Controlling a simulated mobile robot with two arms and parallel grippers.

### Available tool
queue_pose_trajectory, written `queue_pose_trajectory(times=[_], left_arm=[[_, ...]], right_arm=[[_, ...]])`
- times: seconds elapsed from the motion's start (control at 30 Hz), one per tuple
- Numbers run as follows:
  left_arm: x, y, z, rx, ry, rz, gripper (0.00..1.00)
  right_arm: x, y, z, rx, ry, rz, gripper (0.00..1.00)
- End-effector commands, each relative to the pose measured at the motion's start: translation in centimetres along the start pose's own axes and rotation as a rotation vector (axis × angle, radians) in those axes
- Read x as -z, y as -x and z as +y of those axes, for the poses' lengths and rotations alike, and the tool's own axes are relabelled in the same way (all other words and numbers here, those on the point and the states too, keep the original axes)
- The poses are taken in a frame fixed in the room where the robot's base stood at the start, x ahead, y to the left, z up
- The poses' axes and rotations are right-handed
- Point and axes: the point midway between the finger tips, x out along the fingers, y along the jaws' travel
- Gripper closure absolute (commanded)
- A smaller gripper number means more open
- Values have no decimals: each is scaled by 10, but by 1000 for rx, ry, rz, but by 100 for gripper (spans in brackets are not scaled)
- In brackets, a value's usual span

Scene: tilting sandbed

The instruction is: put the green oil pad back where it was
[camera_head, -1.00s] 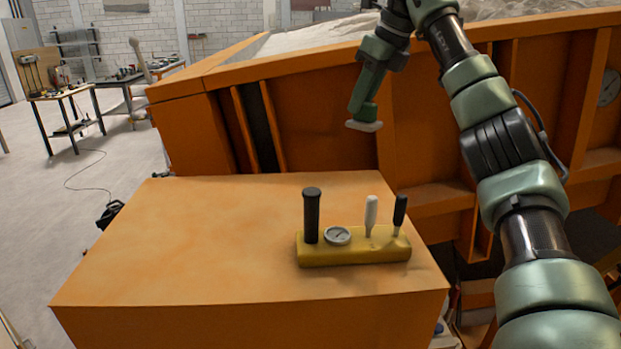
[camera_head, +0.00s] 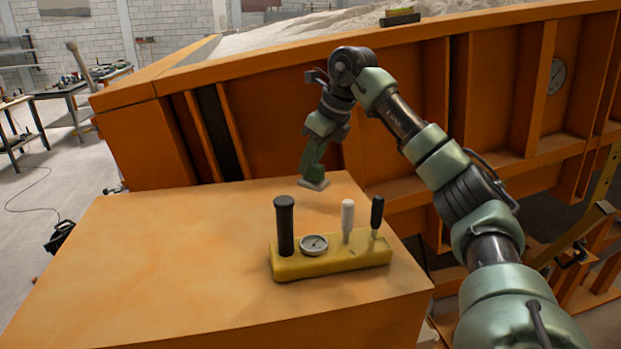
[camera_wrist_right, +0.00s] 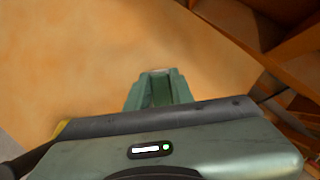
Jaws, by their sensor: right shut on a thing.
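My right gripper (camera_head: 314,176) points down over the back part of the orange console top (camera_head: 180,235), behind the yellow control block. It is shut on a thin, flat pad (camera_head: 313,184), the oil pad, which looks pale grey here rather than clearly green. The pad is close above the console top or on it; I cannot tell whether they touch. My left gripper is not in view.
The yellow control block (camera_head: 330,262) carries a black handle (camera_head: 284,225), a gauge (camera_head: 314,244) and two levers. The orange sandbed wall (camera_head: 400,105) rises behind the console. A small dark and yellow block (camera_head: 400,18) sits on its rim. The console's left part is clear.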

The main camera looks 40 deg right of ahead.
Motion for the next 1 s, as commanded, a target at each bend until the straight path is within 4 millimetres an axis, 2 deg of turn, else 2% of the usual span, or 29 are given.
queue_pose_trajectory(times=[0.13, 0.37, 0.77, 0.8, 0.83, 1.0], left_arm=[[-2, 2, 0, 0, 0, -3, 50], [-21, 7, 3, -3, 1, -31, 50], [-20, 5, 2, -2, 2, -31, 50], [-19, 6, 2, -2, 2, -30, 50], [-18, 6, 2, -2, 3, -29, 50], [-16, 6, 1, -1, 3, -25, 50]], right_arm=[[6, -11, -1, 1, -1, 2, 100], [17, -38, 0, 0, -1, 3, 100], [19, -44, 0, 0, 0, -1, 100], [19, -43, 0, 0, 0, -1, 66], [18, -43, 0, 0, 0, -1, 58], [18, -42, 0, 0, 0, -1, 56]])
